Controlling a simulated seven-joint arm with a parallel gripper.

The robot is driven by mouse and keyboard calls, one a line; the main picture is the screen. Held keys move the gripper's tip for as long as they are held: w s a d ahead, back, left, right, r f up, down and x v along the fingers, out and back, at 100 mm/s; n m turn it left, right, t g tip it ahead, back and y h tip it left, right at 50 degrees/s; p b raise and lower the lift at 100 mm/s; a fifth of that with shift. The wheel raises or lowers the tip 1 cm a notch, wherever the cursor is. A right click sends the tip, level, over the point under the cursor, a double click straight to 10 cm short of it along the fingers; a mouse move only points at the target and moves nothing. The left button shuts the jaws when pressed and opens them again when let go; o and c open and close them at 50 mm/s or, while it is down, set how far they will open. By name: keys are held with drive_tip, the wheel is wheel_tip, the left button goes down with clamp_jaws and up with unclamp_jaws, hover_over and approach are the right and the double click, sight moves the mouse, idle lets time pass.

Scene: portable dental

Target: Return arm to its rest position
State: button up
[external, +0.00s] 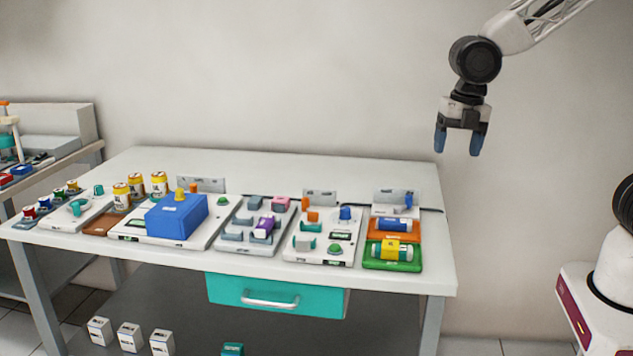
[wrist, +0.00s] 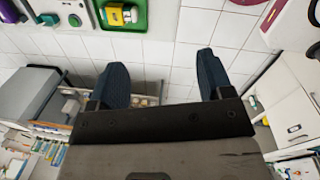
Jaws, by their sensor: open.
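My gripper (external: 461,140) is raised in the air beyond the right end of the white table (external: 310,171), pointing down. Its two blue fingers are apart with nothing between them. In the wrist view my gripper (wrist: 165,80) also shows open and empty, with floor tiles behind the fingers. My arm reaches in from the upper right of the external view. Nothing touches the gripper.
The table carries a blue box (external: 177,218), several yellow-labelled jars (external: 137,183), a grey tray (external: 225,243) and a green tray (external: 408,264) with a cylinder. A teal drawer (external: 275,293) is below. Air around my gripper is clear.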

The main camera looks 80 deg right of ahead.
drive_tip(key=s+d+r+m, duration=0.2)
drive_tip(key=s+r+m, duration=0.2)
drive_tip(key=s+m, duration=0.6)
drive_tip(key=s+d+r+m+t, duration=0.1)
drive_tip(key=s+r+m, duration=0.3)
drive_tip(key=s+m, duration=0.6)
drive_tip(key=shift+s+d+m, duration=0.3)
drive_tip(key=shift+d+m, duration=0.1)
drive_tip(key=shift+d, duration=0.2)
